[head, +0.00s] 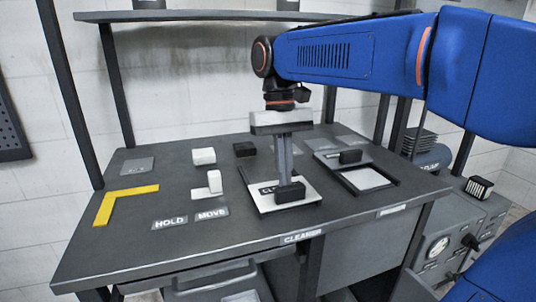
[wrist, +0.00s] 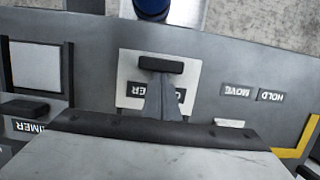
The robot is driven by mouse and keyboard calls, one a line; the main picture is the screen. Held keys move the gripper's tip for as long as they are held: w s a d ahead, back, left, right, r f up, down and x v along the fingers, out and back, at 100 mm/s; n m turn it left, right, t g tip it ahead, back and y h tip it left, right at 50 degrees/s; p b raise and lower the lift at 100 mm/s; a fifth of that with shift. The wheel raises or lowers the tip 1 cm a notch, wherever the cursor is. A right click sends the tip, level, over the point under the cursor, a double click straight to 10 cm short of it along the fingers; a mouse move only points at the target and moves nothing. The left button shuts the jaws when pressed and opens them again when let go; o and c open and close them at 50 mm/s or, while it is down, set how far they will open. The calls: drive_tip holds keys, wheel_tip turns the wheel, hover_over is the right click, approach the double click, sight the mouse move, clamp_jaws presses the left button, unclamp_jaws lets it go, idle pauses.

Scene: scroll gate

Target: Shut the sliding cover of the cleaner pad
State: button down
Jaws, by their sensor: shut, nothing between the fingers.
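The cleaner pad's white sliding cover (head: 262,203) has a black block handle (head: 290,193) near its front edge and a partly hidden label. In the wrist view the cover (wrist: 133,63) and handle (wrist: 161,64) appear upside down. No bare pad shows; the white cover lies over the near part of the unit, and my fingers hide some of the rest. My gripper (head: 286,180) is shut and empty, pointing down just behind the handle. In the wrist view its fingertips (wrist: 162,78) meet the handle's edge; I cannot tell whether they touch it.
A second pad unit (head: 367,179) to the right has its cover back, with its own black handle (head: 350,157). White blocks (head: 204,156), a dark block (head: 245,149), HOLD and MOVE labels and a yellow corner mark (head: 118,203) are left. A shelf post stands behind.

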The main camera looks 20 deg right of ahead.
drive_tip(key=shift+s+f, duration=0.15)
drive_tip(key=shift+s, duration=0.1)
